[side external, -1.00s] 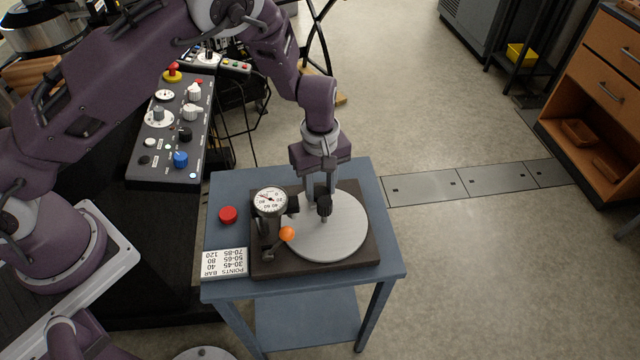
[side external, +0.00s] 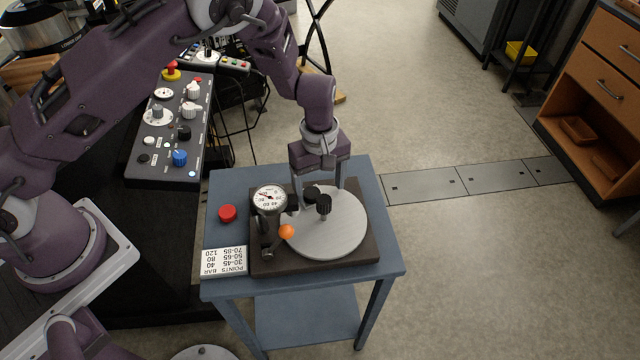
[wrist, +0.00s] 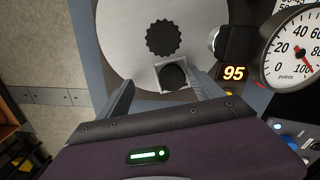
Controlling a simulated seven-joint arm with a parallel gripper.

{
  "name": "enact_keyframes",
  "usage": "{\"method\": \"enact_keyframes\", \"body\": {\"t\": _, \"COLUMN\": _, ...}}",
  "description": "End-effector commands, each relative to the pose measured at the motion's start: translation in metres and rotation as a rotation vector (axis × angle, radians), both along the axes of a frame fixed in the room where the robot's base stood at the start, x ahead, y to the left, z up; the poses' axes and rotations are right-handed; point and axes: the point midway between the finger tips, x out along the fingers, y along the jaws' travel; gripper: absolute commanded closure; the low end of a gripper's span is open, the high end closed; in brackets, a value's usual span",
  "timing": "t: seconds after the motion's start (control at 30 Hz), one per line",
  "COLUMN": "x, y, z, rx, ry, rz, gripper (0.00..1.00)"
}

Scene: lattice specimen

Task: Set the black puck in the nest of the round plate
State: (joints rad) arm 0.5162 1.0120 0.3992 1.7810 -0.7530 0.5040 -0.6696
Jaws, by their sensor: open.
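The black puck (wrist: 173,77) lies on the round plate (wrist: 125,60), within a pale square-edged nest (wrist: 164,90) beside a ribbed black knob (wrist: 163,38). In the side external view the puck (side external: 312,192) shows just behind the knob (side external: 323,206) on the plate (side external: 340,235). Whether it sits fully flat cannot be told. My gripper (side external: 318,190) is open, its fingers on either side of the puck and apart from it. In the wrist view my gripper (wrist: 162,80) also shows a gap between each finger and the puck.
A dial gauge (side external: 269,199) and an orange ball-ended lever (side external: 287,232) stand at the plate's left. A lit display (wrist: 234,73) reads 95. A red button (side external: 228,213) and a pressure card (side external: 224,262) are on the blue table (side external: 385,255). A control panel (side external: 168,135) stands farther left.

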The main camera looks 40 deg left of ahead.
Motion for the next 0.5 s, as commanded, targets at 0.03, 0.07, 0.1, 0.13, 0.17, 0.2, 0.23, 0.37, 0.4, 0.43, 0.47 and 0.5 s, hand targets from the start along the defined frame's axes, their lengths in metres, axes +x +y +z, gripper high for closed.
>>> {"method": "enact_keyframes", "body": {"t": 0.03, "x": -0.001, "y": 0.003, "z": -0.002, "rx": 0.006, "ry": 0.003, "rz": 0.000, "gripper": 0.20}}
{"method": "enact_keyframes", "body": {"t": 0.07, "x": -0.001, "y": 0.003, "z": -0.002, "rx": 0.006, "ry": 0.003, "rz": 0.000, "gripper": 0.20}}
{"method": "enact_keyframes", "body": {"t": 0.1, "x": -0.001, "y": 0.003, "z": -0.003, "rx": 0.006, "ry": 0.003, "rz": 0.000, "gripper": 0.20}}
{"method": "enact_keyframes", "body": {"t": 0.13, "x": -0.001, "y": 0.003, "z": -0.003, "rx": 0.007, "ry": 0.004, "rz": 0.000, "gripper": 0.20}}
{"method": "enact_keyframes", "body": {"t": 0.17, "x": -0.001, "y": 0.003, "z": -0.003, "rx": 0.007, "ry": 0.004, "rz": 0.000, "gripper": 0.20}}
{"method": "enact_keyframes", "body": {"t": 0.2, "x": -0.001, "y": 0.003, "z": -0.003, "rx": 0.006, "ry": 0.005, "rz": 0.000, "gripper": 0.20}}
{"method": "enact_keyframes", "body": {"t": 0.23, "x": -0.001, "y": 0.003, "z": -0.003, "rx": 0.006, "ry": 0.005, "rz": 0.000, "gripper": 0.20}}
{"method": "enact_keyframes", "body": {"t": 0.37, "x": -0.001, "y": 0.002, "z": 0.003, "rx": 0.006, "ry": 0.004, "rz": -0.001, "gripper": 0.20}}
{"method": "enact_keyframes", "body": {"t": 0.4, "x": -0.001, "y": 0.002, "z": 0.007, "rx": 0.005, "ry": 0.003, "rz": -0.002, "gripper": 0.20}}
{"method": "enact_keyframes", "body": {"t": 0.43, "x": -0.001, "y": 0.002, "z": 0.010, "rx": 0.004, "ry": 0.001, "rz": -0.002, "gripper": 0.20}}
{"method": "enact_keyframes", "body": {"t": 0.47, "x": -0.001, "y": 0.001, "z": 0.013, "rx": 0.004, "ry": 0.001, "rz": -0.002, "gripper": 0.20}}
{"method": "enact_keyframes", "body": {"t": 0.5, "x": -0.001, "y": 0.001, "z": 0.017, "rx": 0.003, "ry": 0.002, "rz": -0.001, "gripper": 0.20}}
